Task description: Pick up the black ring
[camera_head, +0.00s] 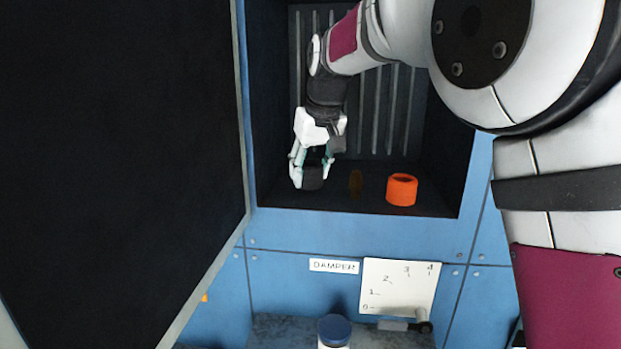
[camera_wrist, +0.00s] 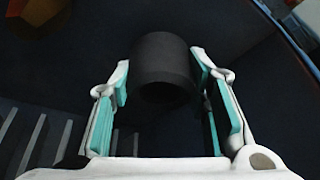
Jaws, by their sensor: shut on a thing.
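The black ring (camera_wrist: 164,58) is a short, thick-walled dark cylinder held between the two fingertips of my gripper (camera_wrist: 162,75) in the wrist view. In the head view my gripper (camera_head: 312,172) is inside the dark cabinet, pointing down, with the black ring (camera_head: 314,179) between its fingers. The ring is close to the cabinet floor. I cannot tell whether it touches the floor.
An orange ring (camera_head: 401,190) stands on the cabinet floor (camera_head: 440,205) to the right. A small brown piece (camera_head: 355,182) is between it and my gripper. The open dark door (camera_head: 120,150) is on the left. A blue-capped container (camera_head: 334,329) stands below, outside.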

